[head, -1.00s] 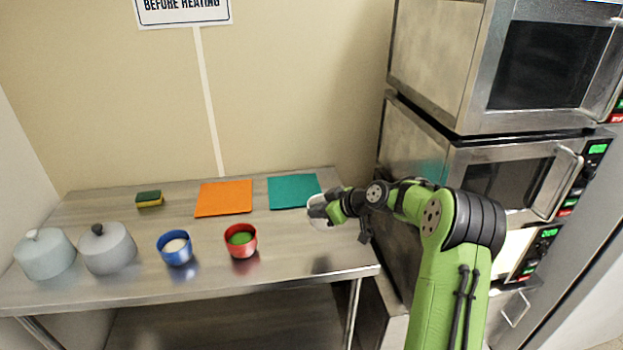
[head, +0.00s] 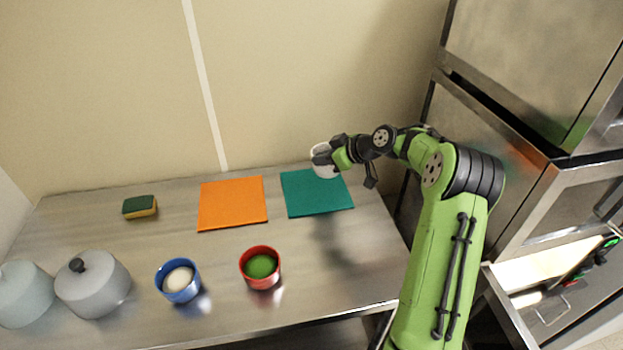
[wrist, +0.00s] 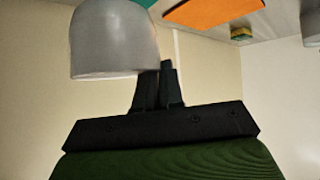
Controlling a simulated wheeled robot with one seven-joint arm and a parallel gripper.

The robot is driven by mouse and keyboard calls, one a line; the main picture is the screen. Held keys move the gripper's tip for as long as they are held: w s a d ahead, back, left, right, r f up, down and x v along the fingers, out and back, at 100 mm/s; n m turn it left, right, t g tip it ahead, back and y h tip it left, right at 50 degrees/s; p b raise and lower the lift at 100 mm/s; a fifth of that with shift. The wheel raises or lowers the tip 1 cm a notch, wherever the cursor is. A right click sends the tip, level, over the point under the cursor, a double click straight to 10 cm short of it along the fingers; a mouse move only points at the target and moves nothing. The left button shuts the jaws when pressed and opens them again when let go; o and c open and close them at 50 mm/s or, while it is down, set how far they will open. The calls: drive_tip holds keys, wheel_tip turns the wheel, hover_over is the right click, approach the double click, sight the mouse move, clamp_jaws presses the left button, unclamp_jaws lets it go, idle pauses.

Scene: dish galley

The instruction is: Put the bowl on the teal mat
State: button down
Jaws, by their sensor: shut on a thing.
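The white-grey bowl (head: 326,173) is held in the air by my gripper (head: 322,157), which is shut on its side. In the head view the bowl overlaps the back part of the teal mat (head: 316,199); its exact height is hard to judge. The mat lies flat and bare on the steel table. In the wrist view the bowl (wrist: 113,42) fills the upper left beside the dark fingers (wrist: 160,85). The fingers' contact with the bowl is partly hidden there.
An orange mat (head: 232,204) lies left of the teal one, with a sponge (head: 140,208) farther left. Steel microwaves (head: 500,150) stand at the right.

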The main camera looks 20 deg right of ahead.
wheel_tip(320, 180, down, 9)
drive_tip(key=shift+s+r+b, duration=0.1)
drive_tip(key=shift+r+b, duration=0.05)
drive_tip(key=shift+b, duration=0.2)
drive_tip(key=shift+f+b, duration=0.2)
drive_tip(key=shift+b, duration=0.1)
drive_tip(key=c, duration=1.3)
unclamp_jaws()
drive_tip(key=shift+o, duration=0.2)
